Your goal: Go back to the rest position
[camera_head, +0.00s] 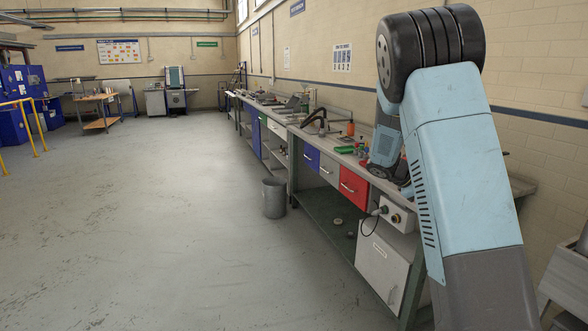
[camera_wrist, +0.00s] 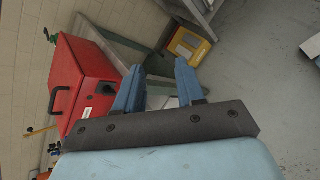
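My gripper (camera_wrist: 159,64) shows in the wrist view with its two blue fingers apart. Nothing is held between them. In the head view my light-blue arm rises at the right, bends at a black ribbed joint and comes down over the long workbench (camera_head: 325,208). My fingers cannot be made out there, hidden behind the arm or too small to tell. In the wrist view a red case (camera_wrist: 82,82) with a dark handle stands left of the fingers, apart from them as far as I can tell.
The bench along the right wall carries tools and an orange bottle (camera_head: 350,128); drawers, including a red one (camera_head: 354,187), are below. A grey bin (camera_head: 274,198) stands on the floor beside it. A yellow box (camera_wrist: 189,45) shows beyond the fingers. The floor at left (camera_head: 150,220) is clear.

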